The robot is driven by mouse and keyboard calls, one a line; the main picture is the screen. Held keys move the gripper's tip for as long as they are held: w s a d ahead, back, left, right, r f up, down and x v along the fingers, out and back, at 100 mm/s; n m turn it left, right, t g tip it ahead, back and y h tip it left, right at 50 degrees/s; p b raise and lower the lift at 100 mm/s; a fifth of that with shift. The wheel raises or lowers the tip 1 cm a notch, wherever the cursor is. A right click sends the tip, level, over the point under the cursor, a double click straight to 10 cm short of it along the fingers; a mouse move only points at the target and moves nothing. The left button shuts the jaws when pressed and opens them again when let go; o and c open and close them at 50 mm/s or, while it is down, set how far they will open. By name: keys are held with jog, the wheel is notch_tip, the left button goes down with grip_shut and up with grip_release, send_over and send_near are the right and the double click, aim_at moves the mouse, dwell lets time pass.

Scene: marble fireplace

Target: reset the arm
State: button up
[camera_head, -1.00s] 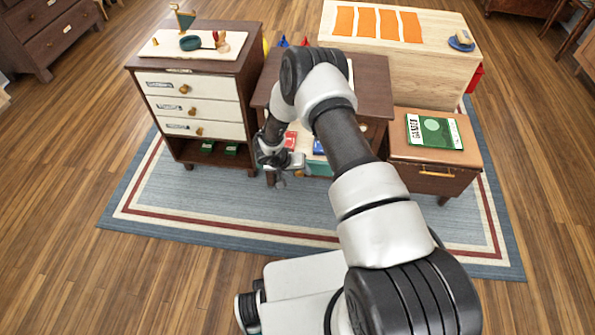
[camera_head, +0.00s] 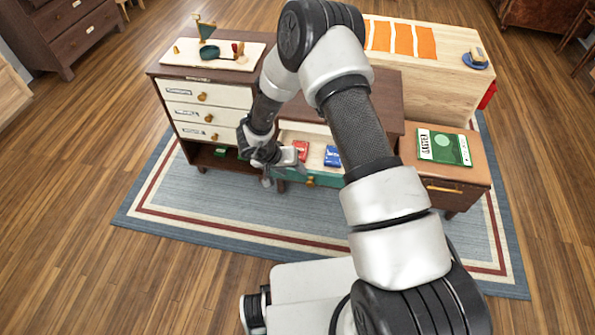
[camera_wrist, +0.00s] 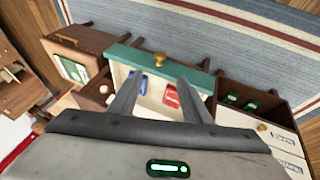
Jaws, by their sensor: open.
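My gripper (camera_head: 280,178) hangs in front of the dark table, at the left end of its pulled-out drawer. In the wrist view my gripper (camera_wrist: 160,95) has its two fingers spread apart with nothing between them, and the drawer lies beyond them. The drawer (camera_head: 318,181) has a green front with a brass knob and a pale inside. It holds a red packet (camera_head: 301,150) and a blue packet (camera_head: 332,156). My arm reaches out over the table and hides part of its top.
A drawer cabinet (camera_head: 195,92) with white drawers stands close to the left, green boxes on its low shelf. At right, a small cabinet (camera_head: 478,168) carries a green book (camera_head: 443,147). A pale wooden chest (camera_head: 440,90) stands behind. The rug (camera_head: 215,220) in front is clear.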

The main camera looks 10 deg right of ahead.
jog(key=shift+s+a+r, duration=0.2)
jog(key=shift+a+r, duration=0.05)
jog(key=shift+r, duration=0.3)
